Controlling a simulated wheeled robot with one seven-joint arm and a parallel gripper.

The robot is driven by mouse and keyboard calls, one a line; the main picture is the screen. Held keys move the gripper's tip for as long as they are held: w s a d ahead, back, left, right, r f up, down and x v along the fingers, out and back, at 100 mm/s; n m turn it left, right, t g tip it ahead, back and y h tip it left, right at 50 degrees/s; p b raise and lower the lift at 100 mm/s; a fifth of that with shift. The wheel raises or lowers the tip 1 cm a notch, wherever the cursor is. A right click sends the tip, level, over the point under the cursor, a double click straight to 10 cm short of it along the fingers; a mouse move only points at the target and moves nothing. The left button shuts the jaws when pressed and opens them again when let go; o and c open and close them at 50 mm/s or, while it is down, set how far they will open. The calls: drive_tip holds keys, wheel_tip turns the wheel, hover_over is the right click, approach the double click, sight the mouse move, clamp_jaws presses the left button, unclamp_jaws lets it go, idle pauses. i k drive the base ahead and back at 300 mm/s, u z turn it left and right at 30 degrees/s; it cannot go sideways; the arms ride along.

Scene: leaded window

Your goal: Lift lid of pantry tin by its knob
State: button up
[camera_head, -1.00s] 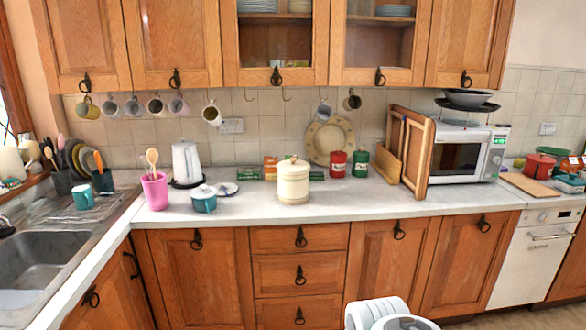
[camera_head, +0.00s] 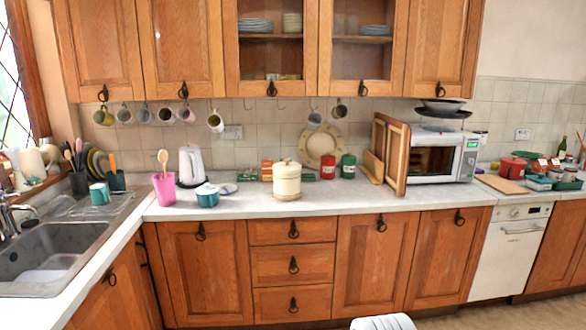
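A cream pantry tin (camera_head: 287,184) stands upright on the countertop, near the middle of the view. Its lid (camera_head: 287,163) is on, with a small knob (camera_head: 287,160) at the top centre. My gripper's fingers are not in view. Only a white rounded part of my own arm shows at the bottom edge, well in front of the cabinets and apart from the tin.
A teal pot (camera_head: 208,195) and pink utensil cup (camera_head: 164,189) stand left of the tin. Red (camera_head: 328,167) and green (camera_head: 348,166) canisters stand behind it to the right. Wooden boards (camera_head: 390,150) lean beside the microwave (camera_head: 436,156). Clear counter (camera_head: 345,200) lies right of the tin.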

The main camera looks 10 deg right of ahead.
sight(287, 166)
drive_tip(key=z, duration=0.3)
drive_tip(key=i, duration=2.55)
drive_tip(key=u, duration=1.6)
drive_tip(key=i, duration=0.8)
drive_tip(key=u, duration=0.75)
